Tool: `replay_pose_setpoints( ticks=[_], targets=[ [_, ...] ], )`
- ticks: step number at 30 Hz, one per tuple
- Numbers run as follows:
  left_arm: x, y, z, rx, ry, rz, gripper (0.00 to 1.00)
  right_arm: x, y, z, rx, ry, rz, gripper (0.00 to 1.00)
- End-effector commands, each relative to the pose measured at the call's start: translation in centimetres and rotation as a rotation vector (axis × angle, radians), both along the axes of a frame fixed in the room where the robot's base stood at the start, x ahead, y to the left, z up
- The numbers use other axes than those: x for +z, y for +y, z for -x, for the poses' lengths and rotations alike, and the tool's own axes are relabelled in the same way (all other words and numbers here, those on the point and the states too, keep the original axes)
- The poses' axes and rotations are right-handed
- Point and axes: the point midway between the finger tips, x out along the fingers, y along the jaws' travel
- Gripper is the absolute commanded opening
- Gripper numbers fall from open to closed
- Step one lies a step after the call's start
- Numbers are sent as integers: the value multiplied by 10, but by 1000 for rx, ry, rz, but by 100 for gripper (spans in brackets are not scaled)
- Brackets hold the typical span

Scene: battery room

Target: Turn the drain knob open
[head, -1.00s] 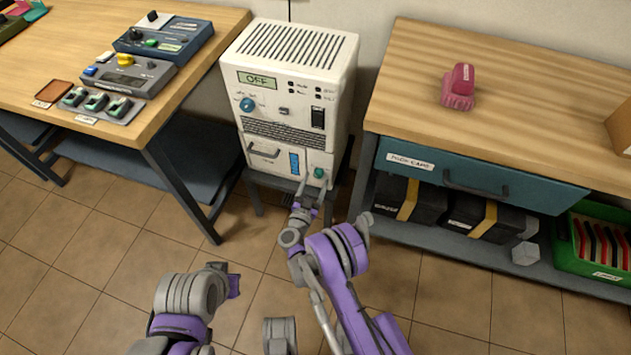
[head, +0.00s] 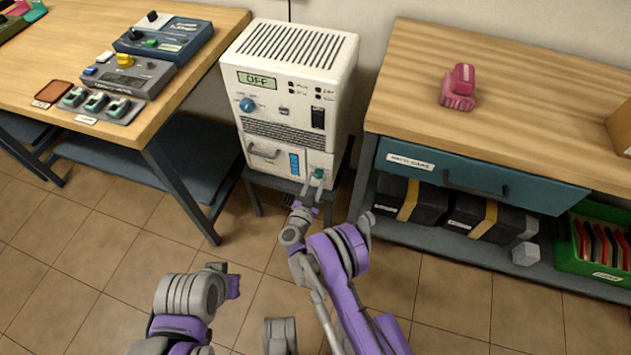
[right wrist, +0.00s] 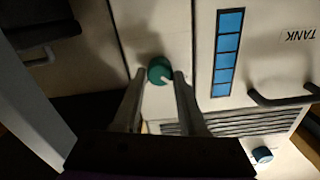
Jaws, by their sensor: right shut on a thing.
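The green drain knob (head: 319,173) is at the lower right of the front of the white machine (head: 288,88). In the right wrist view the knob (right wrist: 160,71) sits between my fingertips, with a pale mark on its face. My right gripper (head: 313,181) is shut on the knob, one finger on each side; it also shows in the right wrist view (right wrist: 160,77). My left arm shows at the bottom of the head view, and its gripper (head: 232,284) is small and turned aside, so its jaws cannot be judged.
The machine's display reads OFF. It has a blue dial (head: 247,105), a handle (head: 263,150) and a blue level strip (head: 295,164). A wooden bench (head: 205,22) stands left and a wooden counter with a teal drawer (head: 480,176) right. Tiled floor is free in front.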

Motion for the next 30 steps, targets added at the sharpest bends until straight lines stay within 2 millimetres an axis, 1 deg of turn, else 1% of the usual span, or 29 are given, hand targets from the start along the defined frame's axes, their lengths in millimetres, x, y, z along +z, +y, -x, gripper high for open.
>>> replay_pose_setpoints(
  ticks=[5, 11, 21, 30],
  targets=[
    [-5, 0, -1, 0, 1, 0, 0, -1, 0, 0, -1, -11, -37, 0],
    [-15, 0, -2, 0, 4, 0, 0, -2, 0, 0, -1, -45, -142, 0],
    [-35, 0, -5, 0, 9, 0, 0, -3, 0, 0, -1, -140, -435, 0],
    [-44, 0, -7, 0, 10, 0, 0, -2, 0, 1, 0, -227, -706, 0]
  ],
)
